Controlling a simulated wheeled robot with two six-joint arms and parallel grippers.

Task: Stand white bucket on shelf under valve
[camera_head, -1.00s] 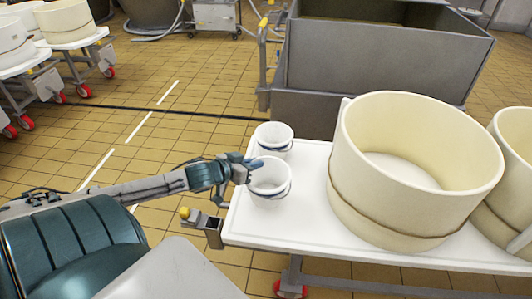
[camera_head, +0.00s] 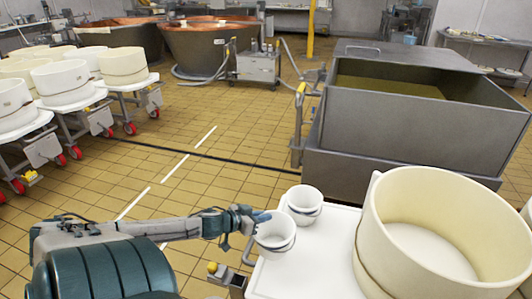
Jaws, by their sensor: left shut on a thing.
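A white bucket (camera_head: 275,238) with a dark band is at the left end of a white table (camera_head: 310,278). My left gripper (camera_head: 256,218) is shut on its rim at the upper left. I cannot tell whether the bucket's base touches the table. A second white bucket (camera_head: 304,200) stands just behind it. No shelf under a valve can be made out clearly. A yellow-handled fitting (camera_head: 300,90) shows at the left side of a large grey tank (camera_head: 415,130). My right gripper is not in view.
A large cream tub (camera_head: 430,235) fills the table's right part. Carts with white tubs (camera_head: 62,78) stand at the left. Copper vats (camera_head: 200,48) and a small machine (camera_head: 257,66) are at the back. The tiled floor (camera_head: 225,160) between is clear.

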